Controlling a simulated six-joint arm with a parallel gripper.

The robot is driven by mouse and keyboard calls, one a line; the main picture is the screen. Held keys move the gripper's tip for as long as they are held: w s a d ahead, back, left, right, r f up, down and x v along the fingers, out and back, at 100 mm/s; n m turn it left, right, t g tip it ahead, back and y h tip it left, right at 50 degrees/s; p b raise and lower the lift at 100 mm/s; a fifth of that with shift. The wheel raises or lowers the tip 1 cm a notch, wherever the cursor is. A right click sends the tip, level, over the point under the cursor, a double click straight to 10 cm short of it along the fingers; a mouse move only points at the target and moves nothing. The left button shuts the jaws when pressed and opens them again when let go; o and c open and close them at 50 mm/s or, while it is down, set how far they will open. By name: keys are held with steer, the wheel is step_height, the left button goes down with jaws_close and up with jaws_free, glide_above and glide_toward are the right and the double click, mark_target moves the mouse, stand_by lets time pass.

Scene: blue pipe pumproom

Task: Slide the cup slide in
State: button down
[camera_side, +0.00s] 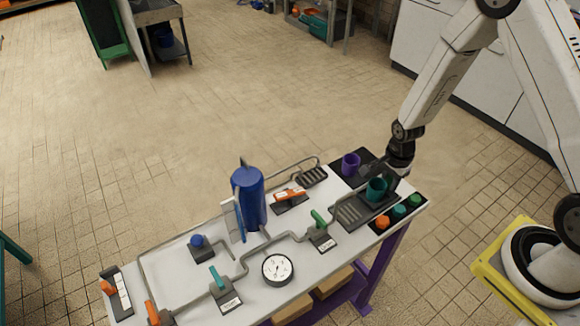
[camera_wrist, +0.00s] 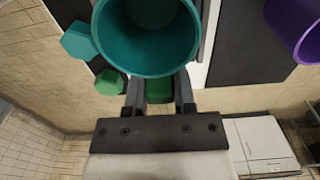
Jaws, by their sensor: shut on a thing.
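A teal cup (camera_side: 376,189) stands upright at the right end of the table, beside a dark slotted tray (camera_side: 350,213). In the wrist view the teal cup (camera_wrist: 150,65) fills the top middle, just beyond my fingertips. My gripper (camera_side: 388,177) is low behind the cup in the side view. In the wrist view my gripper (camera_wrist: 160,90) has its two fingers on either side of a green block (camera_wrist: 160,92), which looks like the grip of the cup slide. The fingers and the cup hide most of the slide, so I cannot tell how far out it is.
A purple cup (camera_side: 350,164) stands on a black pad behind. Orange, teal and green knobs (camera_side: 400,211) line the front right corner. Grey pipes, a green valve handle (camera_side: 318,218), a gauge (camera_side: 278,269) and a blue tank (camera_side: 250,197) occupy the table to the left.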

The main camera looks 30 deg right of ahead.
mark_target(363, 205)
stand_by(0.7)
steer(key=shift+a, duration=4.5)
steer(key=shift+c, duration=2.2)
jaws_free()
steer(key=shift+r, duration=0.1)
step_height(363, 205, up, 8)
